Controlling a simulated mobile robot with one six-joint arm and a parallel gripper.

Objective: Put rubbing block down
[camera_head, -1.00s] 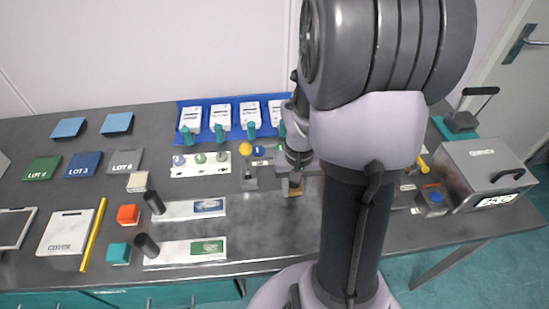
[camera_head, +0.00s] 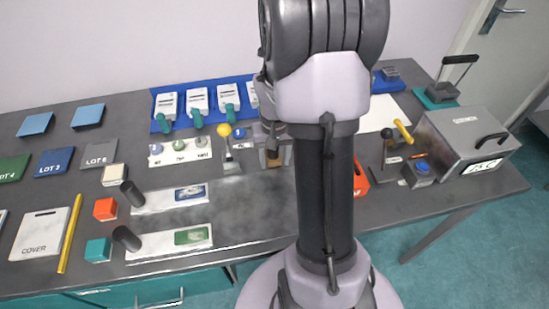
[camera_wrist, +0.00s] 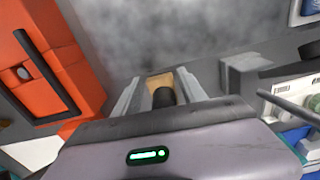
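The rubbing block looks like a small tan wooden piece (camera_head: 279,157) with a black round knob. It shows below my gripper (camera_head: 275,148) in the head view, mostly hidden by the gripper and arm. In the wrist view my gripper (camera_wrist: 160,92) has its two grey fingers on either side of the block (camera_wrist: 159,79) and its black knob (camera_wrist: 163,97). The fingers appear closed on it. The block is over the dark grey bench (camera_head: 255,205); whether it touches the surface I cannot tell.
A yellow-knobbed lever stand (camera_head: 229,164) is just left of the gripper. An orange-red device (camera_head: 361,176) is partly hidden behind my arm; it fills the left of the wrist view (camera_wrist: 40,60). A grey heater box (camera_head: 467,145) stands at right. The bench front near the gripper is bare.

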